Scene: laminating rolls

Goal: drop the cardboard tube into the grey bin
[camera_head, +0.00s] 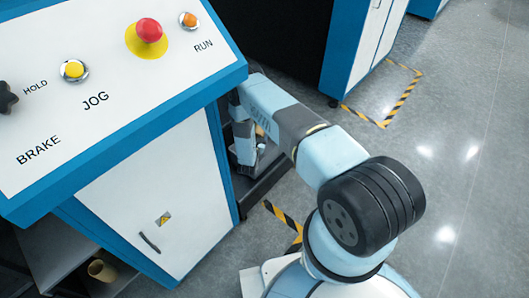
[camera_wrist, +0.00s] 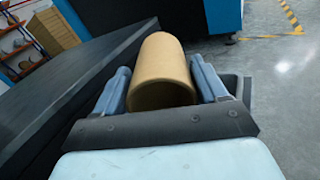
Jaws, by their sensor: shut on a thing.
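The cardboard tube (camera_wrist: 163,70) is tan and hollow. In the wrist view it lies between the two blue-grey fingers of my gripper (camera_wrist: 162,80), with its open end toward the camera. My gripper is shut on it. I cannot pick out the grey bin with certainty in either view.
The control console (camera_head: 110,90) stands close to the left of my arm. Another tan tube (camera_head: 101,270) sits on a low shelf beneath it. A long dark surface (camera_wrist: 60,100) runs along the left of the wrist view. Grey floor (camera_head: 460,170) is clear at right.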

